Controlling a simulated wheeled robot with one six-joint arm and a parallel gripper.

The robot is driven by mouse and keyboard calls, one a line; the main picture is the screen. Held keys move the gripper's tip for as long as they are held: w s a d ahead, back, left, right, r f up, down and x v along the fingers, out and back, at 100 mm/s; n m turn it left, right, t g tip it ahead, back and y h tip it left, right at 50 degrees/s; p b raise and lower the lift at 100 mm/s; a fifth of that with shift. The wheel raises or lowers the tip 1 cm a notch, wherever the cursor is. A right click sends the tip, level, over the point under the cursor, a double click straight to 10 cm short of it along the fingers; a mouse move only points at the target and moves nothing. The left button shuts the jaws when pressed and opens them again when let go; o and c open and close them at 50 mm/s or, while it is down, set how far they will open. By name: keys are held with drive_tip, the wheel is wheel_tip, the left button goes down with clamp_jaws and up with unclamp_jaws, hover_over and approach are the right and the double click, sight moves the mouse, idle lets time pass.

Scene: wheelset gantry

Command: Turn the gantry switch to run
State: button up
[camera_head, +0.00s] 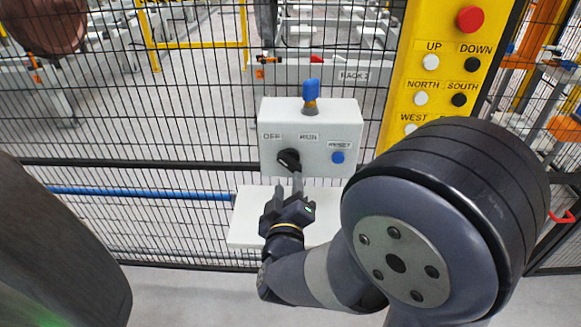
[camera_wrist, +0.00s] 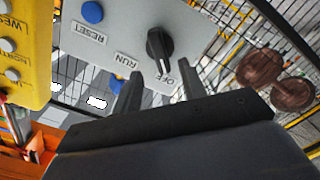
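The gantry switch is a black rotary knob (camera_head: 288,159) on a white control box (camera_head: 275,118), with OFF at its upper left and RUN at its upper right. In the wrist view the knob (camera_wrist: 160,47) has its white-marked end toward OFF. My gripper (camera_head: 297,178) is just below and in front of the knob in the head view. In the wrist view my gripper's (camera_wrist: 160,76) two fingers are apart and empty, with the knob beyond their tips and roughly between them. The OFF label is partly hidden by a finger. I cannot tell whether a finger touches the knob.
A blue RESET button (camera_head: 337,157) is right of the knob, and a blue-topped lamp (camera_head: 311,92) stands on the box. A white shelf (camera_head: 245,222) lies below. A yellow button panel (camera_head: 446,95) is at the right. Black mesh fence (camera_head: 150,165) stands behind.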

sight(289, 167)
drive_tip(key=w, duration=0.6)
drive_tip(key=shift+w+d, duration=0.15)
drive_tip(key=shift+w, duration=0.25)
drive_tip(key=shift+c, duration=0.6)
clamp_jaws()
